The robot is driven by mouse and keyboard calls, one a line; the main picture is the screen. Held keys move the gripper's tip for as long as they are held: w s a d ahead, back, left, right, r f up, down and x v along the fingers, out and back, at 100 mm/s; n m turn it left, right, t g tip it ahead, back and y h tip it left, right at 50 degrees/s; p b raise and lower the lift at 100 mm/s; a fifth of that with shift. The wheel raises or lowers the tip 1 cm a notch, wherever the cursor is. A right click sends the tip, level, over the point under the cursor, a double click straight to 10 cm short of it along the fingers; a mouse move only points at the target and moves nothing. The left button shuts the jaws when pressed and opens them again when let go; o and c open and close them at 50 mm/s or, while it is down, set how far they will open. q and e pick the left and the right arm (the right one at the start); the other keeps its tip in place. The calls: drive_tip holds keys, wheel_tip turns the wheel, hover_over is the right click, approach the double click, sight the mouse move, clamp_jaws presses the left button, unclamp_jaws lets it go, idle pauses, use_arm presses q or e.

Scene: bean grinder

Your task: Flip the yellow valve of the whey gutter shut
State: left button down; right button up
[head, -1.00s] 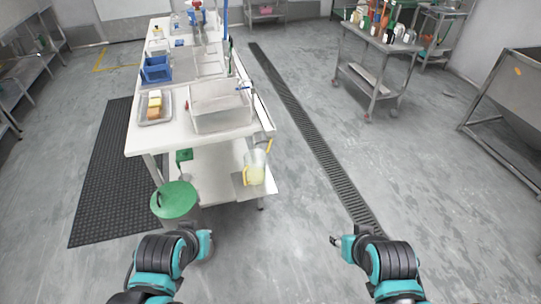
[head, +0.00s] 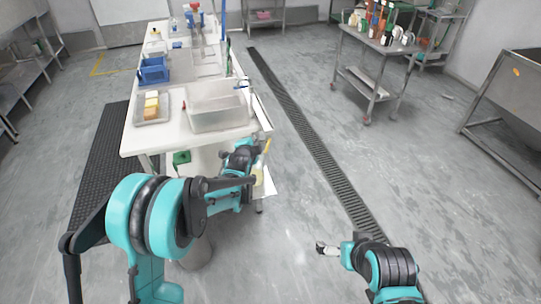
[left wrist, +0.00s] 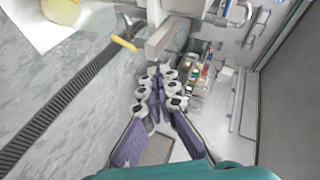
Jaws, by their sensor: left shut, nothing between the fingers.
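The yellow valve (head: 267,146) shows as a small lever at the near right corner of the white table, partly behind my left arm. In the left wrist view the yellow lever (left wrist: 124,43) sticks out at the end of the grey metal gutter (left wrist: 160,40). My left gripper (head: 241,157) is at the table's near end, just left of the valve, its fingers hard to make out there. In the left wrist view its fingers (left wrist: 157,88) are shut and empty, below and right of the lever, apart from it. My right gripper (head: 322,248) is over the floor, away from the table; its jaw opening is unclear.
A jug with yellow liquid (left wrist: 62,10) stands below the valve, mostly hidden in the head view. A clear vat (head: 218,112) and a tray of blocks (head: 152,106) are on the table. A floor drain (head: 315,145) runs to the right, with open floor around it.

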use_arm(q)
drive_tip(key=w+d+f+m+t, duration=0.1)
drive_tip(key=w+d+f+m, duration=0.1)
drive_tip(key=f, duration=0.4)
drive_tip(key=w+d+f+m+t+h+b, duration=0.1)
drive_tip(key=w+d+f+m, duration=0.1)
drive_tip(key=f, duration=0.5)
drive_tip(key=w+d+f+m+h, duration=0.1)
drive_tip(key=w+d+f+m, duration=0.2)
drive_tip(key=f, duration=0.4)
drive_tip(key=shift+d+m+t+b, duration=0.35)
drive_tip(key=shift+d+m+t, duration=0.1)
drive_tip(key=shift+m, duration=0.15)
use_arm(e)
drive_tip(key=shift+f, duration=0.95)
use_arm(q)
drive_tip(key=shift+w, duration=0.1)
use_arm(e)
drive_tip(key=shift+w, duration=0.1)
